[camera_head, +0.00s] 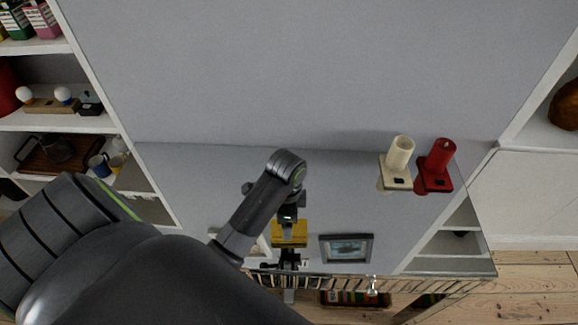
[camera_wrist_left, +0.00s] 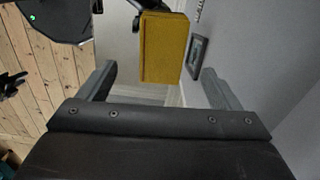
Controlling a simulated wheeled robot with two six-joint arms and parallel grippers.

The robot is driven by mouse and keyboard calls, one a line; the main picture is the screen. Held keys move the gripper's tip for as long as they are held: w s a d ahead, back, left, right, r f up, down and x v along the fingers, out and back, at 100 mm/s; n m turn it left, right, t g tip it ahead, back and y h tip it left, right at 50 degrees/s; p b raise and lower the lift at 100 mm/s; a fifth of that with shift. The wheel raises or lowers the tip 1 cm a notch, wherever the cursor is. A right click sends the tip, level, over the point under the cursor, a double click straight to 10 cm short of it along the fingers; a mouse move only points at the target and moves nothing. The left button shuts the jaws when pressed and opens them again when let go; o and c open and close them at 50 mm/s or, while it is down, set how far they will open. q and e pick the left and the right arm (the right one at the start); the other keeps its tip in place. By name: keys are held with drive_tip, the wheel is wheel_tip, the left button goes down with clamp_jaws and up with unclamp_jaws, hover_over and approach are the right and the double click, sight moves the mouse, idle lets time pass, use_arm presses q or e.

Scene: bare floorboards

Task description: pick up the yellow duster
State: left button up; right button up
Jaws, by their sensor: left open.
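The yellow duster (camera_head: 289,234) is a block-like yellow thing at the glossy grey top, left of a small framed picture. My left gripper (camera_head: 288,214) comes down from above and is just over it, partly covering its upper edge. In the left wrist view the duster (camera_wrist_left: 162,50) shows beyond and between the two spread fingers, with space on both sides; the left gripper (camera_wrist_left: 158,72) is open and empty. Whether the fingertips reach down beside the duster I cannot tell. A small dark claw shape at that view's left edge may be my right gripper (camera_wrist_left: 12,84); its jaws are unclear.
The framed picture (camera_head: 346,248) lies close right of the duster. White shelves (camera_head: 62,122) with ornaments flank the left. Bare floorboards (camera_head: 530,300) show at lower right.

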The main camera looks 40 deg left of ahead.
use_arm(q)
drive_tip(key=shift+f+p, duration=0.3)
drive_tip(key=shift+f, duration=1.05)
drive_tip(key=shift+w+d+f+p, duration=0.1)
drive_tip(key=shift+w+f+p, duration=0.1)
drive_tip(key=shift+f, duration=0.95)
drive_tip(key=shift+w+f+p, duration=0.1)
drive_tip(key=shift+f+p, duration=0.05)
drive_tip(key=shift+f, duration=1)
use_arm(e)
drive_tip(key=shift+s+d+r, duration=0.1)
drive_tip(key=shift+s+r, duration=0.45)
drive_tip(key=shift+r, duration=0.15)
use_arm(q)
drive_tip(key=c, duration=1.1)
drive_tip(key=shift+o, duration=0.2)
wheel_tip(320, 180, up, 10)
use_arm(e)
drive_tip(key=shift+w+r, duration=0.1)
drive_tip(key=shift+r, duration=0.1)
